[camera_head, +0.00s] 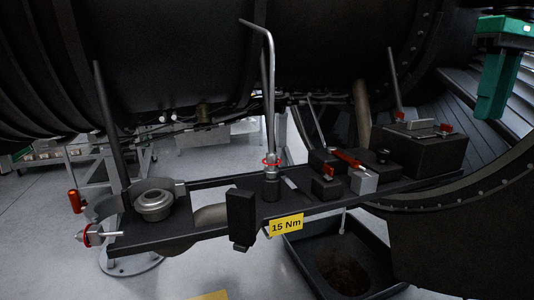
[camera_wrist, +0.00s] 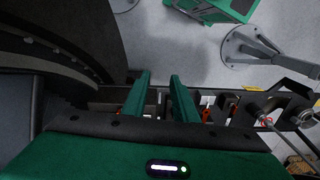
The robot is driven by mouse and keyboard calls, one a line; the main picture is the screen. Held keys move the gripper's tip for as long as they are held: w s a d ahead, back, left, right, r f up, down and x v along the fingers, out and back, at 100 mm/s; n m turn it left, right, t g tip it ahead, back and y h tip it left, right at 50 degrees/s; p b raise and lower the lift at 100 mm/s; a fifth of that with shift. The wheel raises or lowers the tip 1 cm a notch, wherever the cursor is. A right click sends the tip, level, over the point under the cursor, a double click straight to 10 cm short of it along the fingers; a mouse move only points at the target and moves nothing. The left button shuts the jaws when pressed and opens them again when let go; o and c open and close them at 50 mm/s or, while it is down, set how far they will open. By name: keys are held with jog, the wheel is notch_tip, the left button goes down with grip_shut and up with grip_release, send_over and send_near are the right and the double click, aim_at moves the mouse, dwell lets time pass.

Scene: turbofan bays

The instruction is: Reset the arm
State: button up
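My gripper (camera_head: 491,108) is green and hangs at the upper right of the head view, its fingers pointing down. In the wrist view, my gripper (camera_wrist: 159,76) shows two parallel green fingers with a clear gap between them. Nothing is held in the gap. The fingers are over the dark tool tray (camera_wrist: 100,97), and appear apart from it. In the head view my gripper is to the right of and above the black block (camera_head: 425,152) at the tray's right end. Most of my arm is out of view.
The dark engine casing (camera_head: 170,50) fills the top of the head view. A curved, bolted ring (camera_head: 480,185) lies below my gripper. The tool tray (camera_head: 215,230) carries a tall bent rod (camera_head: 270,90), a round metal cup (camera_head: 153,204) and several blocks. A black bin (camera_head: 380,262) stands below.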

jog(key=s+f+m, duration=0.3)
jog(key=s+f, duration=0.4)
jog(key=f, duration=0.4)
jog(key=s+a+f+m, duration=0.1)
jog(key=s+f+m, duration=0.2)
jog(key=s+f, duration=0.4)
jog(key=s+a+f+m, duration=0.1)
jog(key=s+f+m, duration=0.2)
jog(key=f, duration=1.4)
jog(key=s, duration=0.3)
jog(key=shift+s, duration=0.4)
